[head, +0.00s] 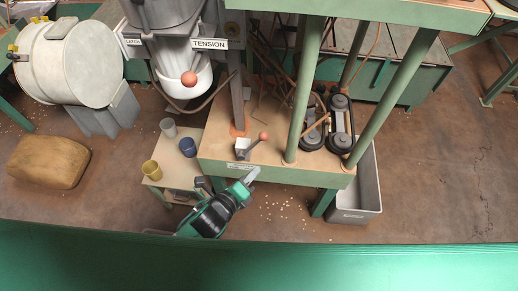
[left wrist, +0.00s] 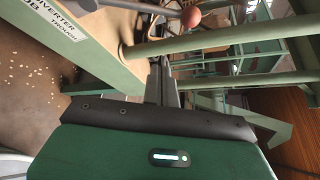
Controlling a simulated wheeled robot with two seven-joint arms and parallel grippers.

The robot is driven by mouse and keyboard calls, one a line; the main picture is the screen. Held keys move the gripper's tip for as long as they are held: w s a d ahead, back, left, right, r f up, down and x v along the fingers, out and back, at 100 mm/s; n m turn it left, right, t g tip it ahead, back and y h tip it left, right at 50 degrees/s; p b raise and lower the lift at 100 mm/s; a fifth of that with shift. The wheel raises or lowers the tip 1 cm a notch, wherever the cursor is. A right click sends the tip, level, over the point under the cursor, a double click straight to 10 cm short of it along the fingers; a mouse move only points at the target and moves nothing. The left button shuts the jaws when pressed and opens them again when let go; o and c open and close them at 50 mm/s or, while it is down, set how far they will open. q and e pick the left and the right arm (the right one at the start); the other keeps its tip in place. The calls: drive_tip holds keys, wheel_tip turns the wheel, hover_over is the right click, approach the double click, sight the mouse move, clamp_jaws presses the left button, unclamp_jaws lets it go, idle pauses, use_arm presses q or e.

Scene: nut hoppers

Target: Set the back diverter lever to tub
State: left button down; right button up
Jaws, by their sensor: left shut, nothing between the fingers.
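A diverter lever (head: 254,143) with an orange ball knob stands on a grey bracket at the front left of the green-edged table. Its rod tilts up to the right in the head view. In the left wrist view the ball knob (left wrist: 191,17) is at the top, with the rod running left. A label (left wrist: 55,38) reading DIVERTER, TUB and TROUGH is on the table edge. My left gripper (head: 253,174) is shut and empty, just in front of the table edge, below and apart from the lever. Its fingers (left wrist: 162,80) show mid-frame in the wrist view. My right gripper is out of view.
A grey tub (head: 368,190) stands on the floor at the table's right. Green posts (head: 305,90) rise from the table. A small stand (head: 160,172) with cups is left. Nuts lie scattered on the floor.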

sight(253, 146)
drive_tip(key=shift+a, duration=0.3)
